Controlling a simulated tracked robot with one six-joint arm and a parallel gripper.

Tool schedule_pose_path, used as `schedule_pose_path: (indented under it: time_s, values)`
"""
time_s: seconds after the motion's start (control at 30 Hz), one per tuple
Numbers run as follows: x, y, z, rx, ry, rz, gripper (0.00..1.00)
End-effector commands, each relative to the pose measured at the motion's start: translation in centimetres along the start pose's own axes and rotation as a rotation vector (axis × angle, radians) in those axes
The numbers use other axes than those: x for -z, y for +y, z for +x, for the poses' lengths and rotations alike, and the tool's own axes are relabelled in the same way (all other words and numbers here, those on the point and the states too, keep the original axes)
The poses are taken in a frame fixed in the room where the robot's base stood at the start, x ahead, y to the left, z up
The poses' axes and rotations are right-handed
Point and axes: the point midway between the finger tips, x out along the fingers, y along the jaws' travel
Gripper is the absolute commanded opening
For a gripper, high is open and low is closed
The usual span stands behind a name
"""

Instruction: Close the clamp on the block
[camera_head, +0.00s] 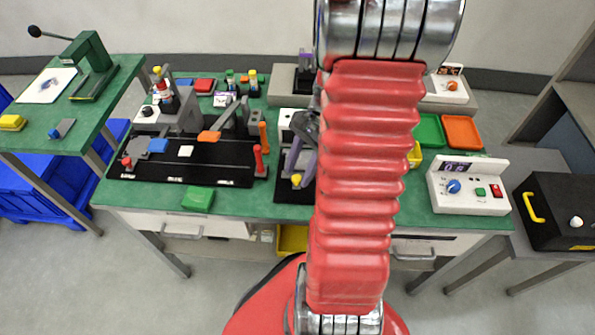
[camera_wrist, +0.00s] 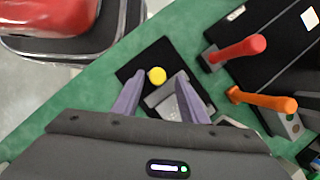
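My gripper (camera_head: 299,170) is open, with its two purple fingers apart and pointing down over a black base plate (camera_head: 285,195). In the wrist view its fingertips (camera_wrist: 158,75) show with nothing clearly gripped between them. A yellow round knob (camera_wrist: 157,76) lies between the fingertips in that picture, beside a grey metal part (camera_wrist: 172,96) on the plate. The knob also shows in the head view (camera_head: 296,180). I cannot tell which grey part is the block or how the clamp sits; my arm and gripper hide much of this fixture.
To the left stands a long black fixture (camera_head: 215,179) with a red handle (camera_head: 258,160) and an orange handle (camera_head: 263,136) close to my gripper. A green block (camera_head: 198,198) lies on the table front. A white control box (camera_head: 468,194) stands to the right.

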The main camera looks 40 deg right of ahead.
Motion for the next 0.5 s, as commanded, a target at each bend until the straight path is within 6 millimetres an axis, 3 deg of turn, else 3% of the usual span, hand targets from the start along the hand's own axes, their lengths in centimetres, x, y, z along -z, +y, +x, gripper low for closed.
schedule_pose_path:
  time_s: [0.3,0.5]
  values:
    - [-0.1,0.1,-0.1,-0.003,-0.003,-0.001,0.4]
    - [-0.1,0.0,-1.8,0.0,-0.002,-0.001,0.4]
